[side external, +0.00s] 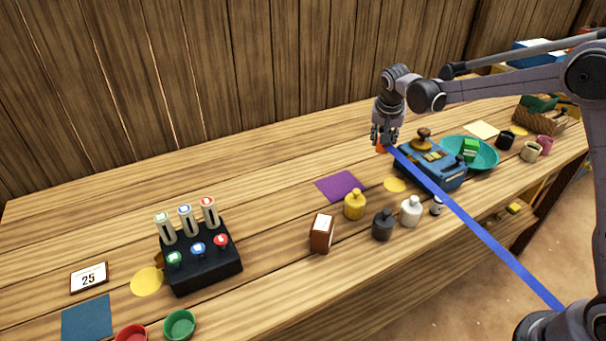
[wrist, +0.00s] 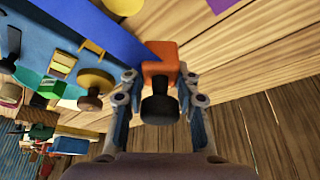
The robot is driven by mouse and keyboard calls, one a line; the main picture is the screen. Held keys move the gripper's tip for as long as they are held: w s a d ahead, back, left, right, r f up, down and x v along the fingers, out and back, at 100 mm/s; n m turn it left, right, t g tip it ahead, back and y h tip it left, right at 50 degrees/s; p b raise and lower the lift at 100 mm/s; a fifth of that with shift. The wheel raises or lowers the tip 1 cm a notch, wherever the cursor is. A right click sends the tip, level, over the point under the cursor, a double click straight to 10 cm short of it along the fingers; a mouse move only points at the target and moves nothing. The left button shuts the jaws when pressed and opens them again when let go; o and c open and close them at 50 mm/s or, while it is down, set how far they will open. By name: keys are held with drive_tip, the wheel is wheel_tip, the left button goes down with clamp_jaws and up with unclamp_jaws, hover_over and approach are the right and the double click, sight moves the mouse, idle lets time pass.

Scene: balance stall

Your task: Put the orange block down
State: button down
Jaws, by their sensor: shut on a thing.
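The orange block (wrist: 160,66) sits between the fingers of my gripper (wrist: 160,88) in the wrist view, with a black knob (wrist: 160,110) on its near side. My gripper is shut on it. In the side view my gripper (side external: 385,137) points down by the left end of the blue balance device (side external: 447,181), and only a sliver of the orange block (side external: 381,149) shows below the fingers. The gap between block and table is hard to judge. The blue device also shows at the left in the wrist view (wrist: 30,45).
A long blue strip (side external: 480,235) runs from near my gripper across the table's front edge. A turquoise dish (side external: 487,158) holds green blocks (side external: 470,148). Bare wood lies left.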

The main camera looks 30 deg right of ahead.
hover_over(343, 173)
drive_tip(key=s+a, duration=0.1)
wheel_tip(343, 173, down, 6)
drive_tip(key=shift+f, duration=0.1)
drive_tip(key=shift+s+f, duration=0.1)
drive_tip(key=shift+f, duration=1.85)
drive_tip(key=shift+f, duration=0.15)
drive_tip(key=c, duration=1)
unclamp_jaws()
